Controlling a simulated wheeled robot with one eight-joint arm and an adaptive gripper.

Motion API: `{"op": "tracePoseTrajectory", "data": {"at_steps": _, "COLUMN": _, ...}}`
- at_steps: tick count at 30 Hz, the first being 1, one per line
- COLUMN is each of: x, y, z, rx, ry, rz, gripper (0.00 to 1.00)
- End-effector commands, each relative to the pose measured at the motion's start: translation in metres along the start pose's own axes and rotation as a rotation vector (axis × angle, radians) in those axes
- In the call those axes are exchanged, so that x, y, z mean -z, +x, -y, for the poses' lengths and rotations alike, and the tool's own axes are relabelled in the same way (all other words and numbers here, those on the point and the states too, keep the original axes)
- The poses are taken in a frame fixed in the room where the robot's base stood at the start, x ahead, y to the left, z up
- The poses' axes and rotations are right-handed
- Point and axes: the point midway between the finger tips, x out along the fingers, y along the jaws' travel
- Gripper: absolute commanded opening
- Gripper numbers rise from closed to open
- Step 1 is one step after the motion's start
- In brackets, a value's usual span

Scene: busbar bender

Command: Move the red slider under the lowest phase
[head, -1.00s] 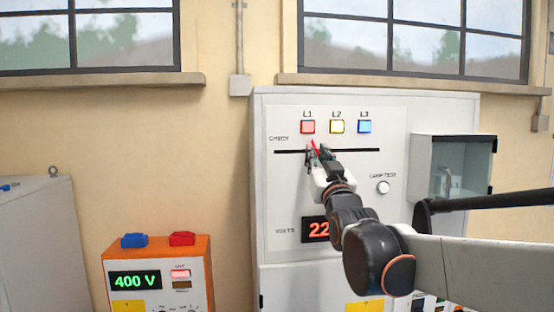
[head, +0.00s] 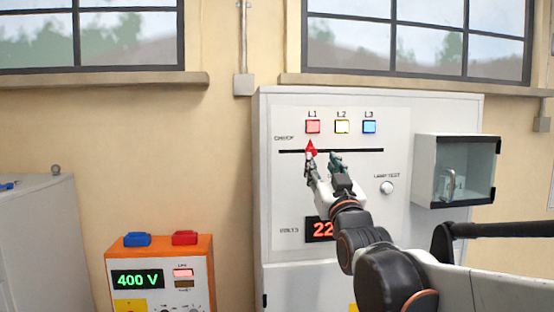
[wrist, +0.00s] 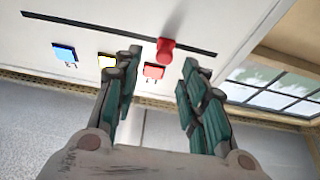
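The red slider (head: 310,148) sits on the black horizontal slot (head: 360,150) of the white cabinet, below the red L1 lamp (head: 312,126). The yellow L2 lamp (head: 342,126) and blue L3 lamp (head: 369,126) are to its right. My gripper (head: 322,160) is open just below the slot, its left finger near the slider. In the wrist view the panel appears upside down; the slider (wrist: 166,51) shows beyond the gap between the open fingers, with no finger visibly closed on it. The voltage display (head: 320,229) shows "22"; the rest is hidden behind my arm.
A lamp test button (head: 386,188) is right of my gripper. A glass-fronted box (head: 455,170) projects from the cabinet's right side. An orange unit (head: 205,246) reading 400 V stands at lower left. The panel left of my gripper is clear.

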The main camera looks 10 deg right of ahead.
Motion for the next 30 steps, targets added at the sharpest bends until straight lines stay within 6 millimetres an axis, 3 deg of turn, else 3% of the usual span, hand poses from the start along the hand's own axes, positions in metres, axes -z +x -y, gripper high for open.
{"op": "tracePoseTrajectory", "data": {"at_steps": 6, "x": 0.0, "y": -0.044, "z": 0.0, "rx": 0.0, "ry": 0.0, "rz": 0.0, "gripper": 0.38}}
{"op": "tracePoseTrajectory", "data": {"at_steps": 12, "x": 0.0, "y": -0.067, "z": 0.001, "rx": 0.0, "ry": 0.0, "rz": 0.0, "gripper": 0.38}}
{"op": "tracePoseTrajectory", "data": {"at_steps": 26, "x": -0.001, "y": -0.074, "z": 0.001, "rx": 0.0, "ry": 0.0, "rz": 0.001, "gripper": 0.38}}
{"op": "tracePoseTrajectory", "data": {"at_steps": 30, "x": -0.022, "y": -0.084, "z": 0.0, "rx": 0.0, "ry": 0.0, "rz": 0.041, "gripper": 0.38}}
